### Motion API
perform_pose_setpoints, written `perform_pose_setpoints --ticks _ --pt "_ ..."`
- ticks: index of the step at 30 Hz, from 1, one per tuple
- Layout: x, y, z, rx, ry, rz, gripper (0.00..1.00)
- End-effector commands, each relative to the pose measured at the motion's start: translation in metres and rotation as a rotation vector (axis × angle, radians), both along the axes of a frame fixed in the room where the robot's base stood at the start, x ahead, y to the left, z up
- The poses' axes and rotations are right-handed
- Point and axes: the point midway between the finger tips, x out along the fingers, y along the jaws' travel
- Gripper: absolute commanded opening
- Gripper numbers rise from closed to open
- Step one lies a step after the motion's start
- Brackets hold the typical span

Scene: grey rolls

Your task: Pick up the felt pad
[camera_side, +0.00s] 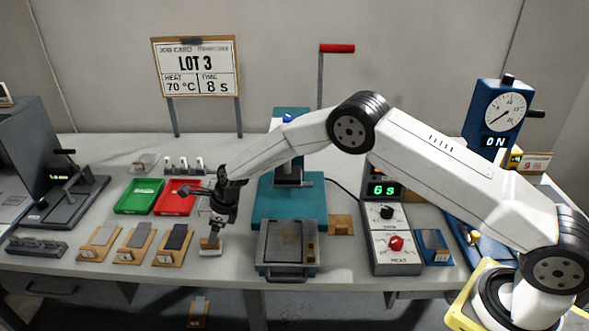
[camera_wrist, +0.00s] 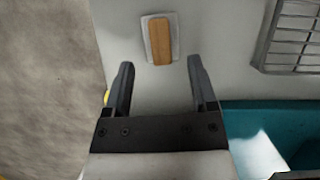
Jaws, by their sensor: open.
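The felt pad (camera_side: 210,249) is a small wooden block on a pale, whitish layer. It lies flat on the grey bench, left of the press. In the wrist view the felt pad (camera_wrist: 161,40) lies upper middle, long side nearly upright in the picture, just beyond the fingertips. My gripper (camera_side: 213,226) points down close above it in the side view; whether it touches cannot be told there. In the wrist view my gripper (camera_wrist: 161,72) is open, with nothing between its fingers. The fingers stand to either side of the pad's line.
Several wooden holders with grey strips (camera_side: 173,241) stand left of the pad. A green tray (camera_side: 139,196) and red tray (camera_side: 174,197) lie behind. The teal press (camera_side: 289,208), with a metal plate (camera_side: 288,243) in front, stands right. A control box (camera_side: 391,243) reads 6 s.

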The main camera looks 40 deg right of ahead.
Motion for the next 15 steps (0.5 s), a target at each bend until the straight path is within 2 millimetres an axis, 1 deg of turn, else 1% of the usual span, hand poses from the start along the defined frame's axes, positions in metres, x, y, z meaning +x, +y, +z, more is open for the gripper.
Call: perform_pose_setpoints --ticks 7,15 --pt "0.002 0.002 -0.006 0.000 0.001 0.000 0.74" --pt "0.008 0.009 -0.027 0.000 0.002 -0.001 0.74"
